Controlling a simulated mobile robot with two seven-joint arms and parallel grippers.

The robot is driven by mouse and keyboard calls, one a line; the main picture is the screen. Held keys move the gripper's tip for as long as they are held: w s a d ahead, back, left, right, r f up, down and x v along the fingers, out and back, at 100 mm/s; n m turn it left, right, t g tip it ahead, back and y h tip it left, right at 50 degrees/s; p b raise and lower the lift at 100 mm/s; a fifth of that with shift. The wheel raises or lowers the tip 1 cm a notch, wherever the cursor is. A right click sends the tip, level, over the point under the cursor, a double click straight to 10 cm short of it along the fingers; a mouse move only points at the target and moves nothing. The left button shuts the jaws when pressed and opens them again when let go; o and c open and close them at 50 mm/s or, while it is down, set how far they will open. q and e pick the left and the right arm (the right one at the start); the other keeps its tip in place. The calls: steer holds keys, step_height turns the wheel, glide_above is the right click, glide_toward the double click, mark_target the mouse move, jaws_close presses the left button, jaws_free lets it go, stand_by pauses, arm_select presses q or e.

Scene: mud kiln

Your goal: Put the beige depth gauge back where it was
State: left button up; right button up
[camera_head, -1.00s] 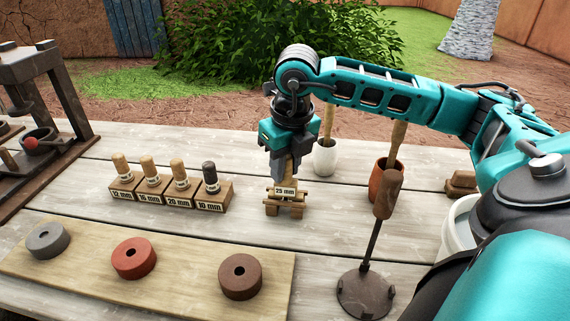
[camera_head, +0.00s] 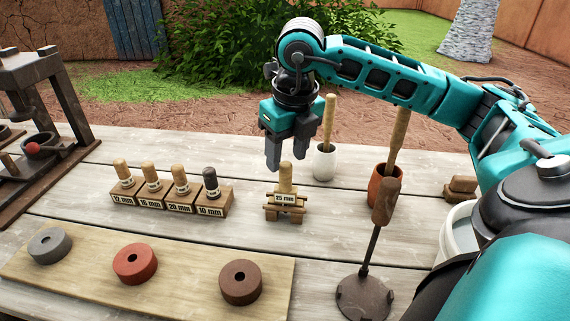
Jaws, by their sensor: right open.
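The beige depth gauge (camera_head: 285,176) stands upright on a small wooden rack (camera_head: 285,213) in the middle of the table, with a "25 mm" label at its front. My right gripper (camera_head: 287,160) is open and empty just above the gauge's top, fingers pointing down. From this angle I cannot tell whether the fingertips still reach beside the top. My left gripper is not in view.
Left of the rack, a row of wooden blocks (camera_head: 170,199) holds several pegs with size labels. A board (camera_head: 190,290) in front bears grey, red and brown rings. A brown-handled stand (camera_head: 365,290), white cup (camera_head: 325,163) and terracotta pot (camera_head: 378,187) stand to the right.

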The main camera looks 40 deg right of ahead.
step_height(320, 180, up, 7)
steer(key=s+p, duration=0.1)
steer(key=shift+s+a, duration=0.1)
stand_by(0.6)
